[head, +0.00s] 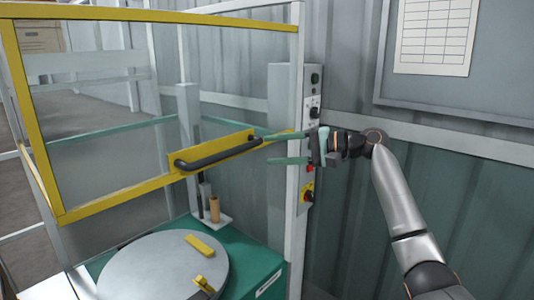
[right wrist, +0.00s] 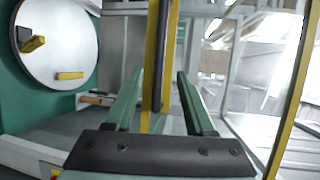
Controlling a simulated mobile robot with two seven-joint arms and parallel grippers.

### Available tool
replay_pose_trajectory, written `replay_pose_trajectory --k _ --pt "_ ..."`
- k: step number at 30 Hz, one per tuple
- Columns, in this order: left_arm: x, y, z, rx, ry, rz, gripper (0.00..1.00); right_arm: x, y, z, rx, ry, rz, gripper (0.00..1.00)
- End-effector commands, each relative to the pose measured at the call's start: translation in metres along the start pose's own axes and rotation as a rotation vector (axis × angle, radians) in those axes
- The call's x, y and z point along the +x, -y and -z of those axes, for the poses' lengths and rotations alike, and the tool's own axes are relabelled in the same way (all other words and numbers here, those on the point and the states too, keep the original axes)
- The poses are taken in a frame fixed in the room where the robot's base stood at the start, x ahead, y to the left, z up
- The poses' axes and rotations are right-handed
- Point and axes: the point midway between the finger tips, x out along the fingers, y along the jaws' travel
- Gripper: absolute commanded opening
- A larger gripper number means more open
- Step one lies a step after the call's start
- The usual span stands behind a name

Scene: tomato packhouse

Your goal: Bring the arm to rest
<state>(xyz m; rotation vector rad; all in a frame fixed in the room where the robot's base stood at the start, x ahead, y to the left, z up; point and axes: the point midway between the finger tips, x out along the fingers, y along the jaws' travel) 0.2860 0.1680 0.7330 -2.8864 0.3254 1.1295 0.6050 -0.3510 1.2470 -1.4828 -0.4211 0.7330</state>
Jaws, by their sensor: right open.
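My right arm (head: 397,200) reaches in from the lower right. Its gripper (head: 268,149) is open, its green fingers spread and pointing left by the right end of the black handle (head: 215,155). The handle sits on the yellow lower bar of a clear guard door (head: 100,195). In the right wrist view the open fingers (right wrist: 160,75) have the yellow bar and black handle (right wrist: 162,45) showing in the gap between them. I cannot tell whether the handle lies inside the jaws or just past the tips. Nothing is held. My left gripper is out of view.
A white post (head: 297,200) and a control box with buttons (head: 312,110) stand close by the gripper. Below the door, a grey round table (head: 160,270) bears yellow blocks (head: 200,246). A notice board (head: 460,95) hangs on the wall at right.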

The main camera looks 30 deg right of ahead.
Motion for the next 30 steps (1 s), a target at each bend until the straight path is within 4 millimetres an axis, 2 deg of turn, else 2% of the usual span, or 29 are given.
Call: replay_pose_trajectory --k 14,17,20,23,24,26,27,29,30 --pt "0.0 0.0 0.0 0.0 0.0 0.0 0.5 0.0 -0.001 0.0 0.0 -0.001 -0.001 0.55" --pt "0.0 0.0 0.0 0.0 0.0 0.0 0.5 0.008 -0.015 0.001 -0.006 -0.011 -0.02 0.55" --pt "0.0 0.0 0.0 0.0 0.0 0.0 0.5 0.026 -0.054 0.003 -0.035 -0.041 -0.077 0.55" --pt "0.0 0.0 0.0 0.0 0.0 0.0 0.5 0.051 -0.118 0.002 -0.097 -0.085 -0.168 0.55" --pt "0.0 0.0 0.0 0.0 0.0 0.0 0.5 0.059 -0.148 -0.001 -0.131 -0.103 -0.209 0.55" --pt "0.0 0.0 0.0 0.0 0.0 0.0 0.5 0.07 -0.193 -0.007 -0.191 -0.125 -0.272 0.55" --pt "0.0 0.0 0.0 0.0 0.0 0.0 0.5 0.075 -0.223 -0.013 -0.233 -0.136 -0.312 0.55" --pt "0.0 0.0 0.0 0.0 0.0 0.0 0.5 0.081 -0.266 -0.025 -0.299 -0.148 -0.368 0.55" --pt "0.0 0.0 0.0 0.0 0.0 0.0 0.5 0.083 -0.294 -0.035 -0.346 -0.153 -0.405 0.55"
